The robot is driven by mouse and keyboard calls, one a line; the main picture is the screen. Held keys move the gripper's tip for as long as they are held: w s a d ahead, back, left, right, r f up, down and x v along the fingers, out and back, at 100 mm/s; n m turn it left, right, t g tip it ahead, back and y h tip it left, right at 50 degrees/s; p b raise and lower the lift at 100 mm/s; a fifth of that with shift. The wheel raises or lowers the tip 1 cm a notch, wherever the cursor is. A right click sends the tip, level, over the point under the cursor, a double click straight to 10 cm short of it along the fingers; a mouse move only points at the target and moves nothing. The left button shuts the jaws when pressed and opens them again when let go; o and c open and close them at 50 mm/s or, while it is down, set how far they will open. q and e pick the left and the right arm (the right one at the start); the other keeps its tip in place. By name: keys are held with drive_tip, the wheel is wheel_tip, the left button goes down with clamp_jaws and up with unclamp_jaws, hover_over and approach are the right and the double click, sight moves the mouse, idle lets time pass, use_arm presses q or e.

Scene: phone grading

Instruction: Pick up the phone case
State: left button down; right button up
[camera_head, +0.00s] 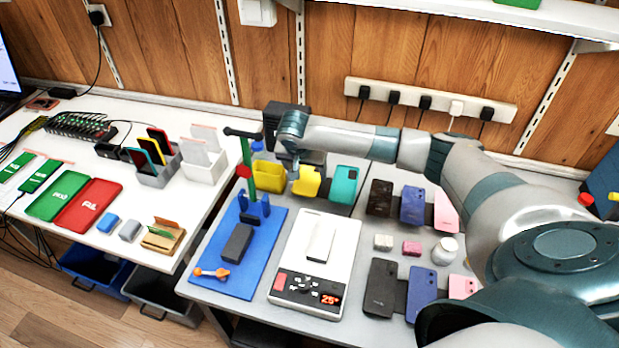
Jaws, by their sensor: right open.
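A yellow phone case (309,182) lies on the dark mat behind the white device. A teal phone case (344,184) lies just to its right. I cannot tell which of the two is the task's case. My right gripper (291,167) reaches in from the right and points down, at the left of the yellow case and by the yellow bin (267,174). It is open; its fingertips are small and partly hidden, and I see nothing held. I cannot tell whether it touches the yellow case. My left gripper is out of view.
A blue mat with a green stand (247,165) is left of the white heating device (320,240). Several phones (381,285) lie in rows at the right, with a small white jar (445,250) between. My right arm spans above the back of the table.

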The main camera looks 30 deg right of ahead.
sight(309, 179)
drive_tip(key=shift+f, duration=0.1)
drive_tip(key=shift+w+d+f+p, duration=0.35)
drive_tip(key=shift+w+f+p, duration=0.05)
drive_tip(key=shift+f+p, duration=0.1)
drive_tip(key=shift+p+x, duration=0.4)
drive_tip(key=shift+x, duration=1.45)
drive_tip(key=shift+w, duration=0.15)
drive_tip(key=c, duration=0.8)
